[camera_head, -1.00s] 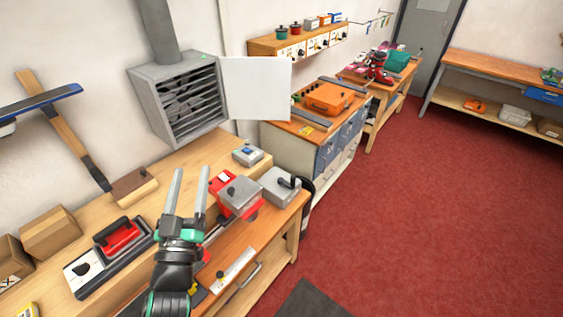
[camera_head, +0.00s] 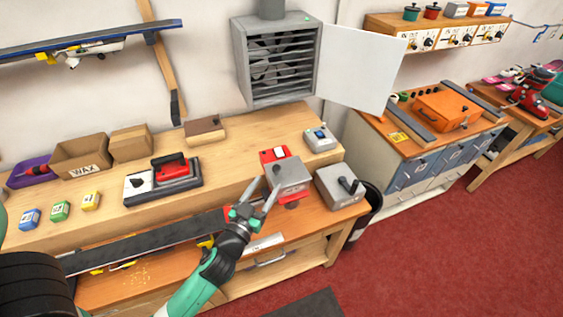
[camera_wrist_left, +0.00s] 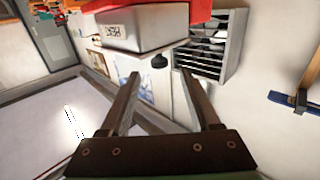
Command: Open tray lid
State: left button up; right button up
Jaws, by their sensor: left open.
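A grey box-shaped lid (camera_head: 289,174) sits on a red unit (camera_head: 294,198) at the right end of the bench. A small dark knob shows on its near side. I cannot tell whether the fingers touch the box. My right gripper is not in view.
A red iron (camera_head: 170,168), cardboard boxes (camera_head: 82,157) and small colored blocks (camera_head: 60,210) lie to the left. A vented cabinet (camera_head: 277,60) with an open white door hangs behind. Red floor at right is free.

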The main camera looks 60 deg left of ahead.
aim_at(279, 166)
pick_arm(q)
jog(key=p+x, duration=0.1)
jog(key=x, duration=0.9)
jog(key=shift+w+a+r+p, duration=0.1)
jog(key=shift+w+a+p, duration=0.1)
jog(key=shift+p, duration=0.2)
grip_shut()
dwell(0.7)
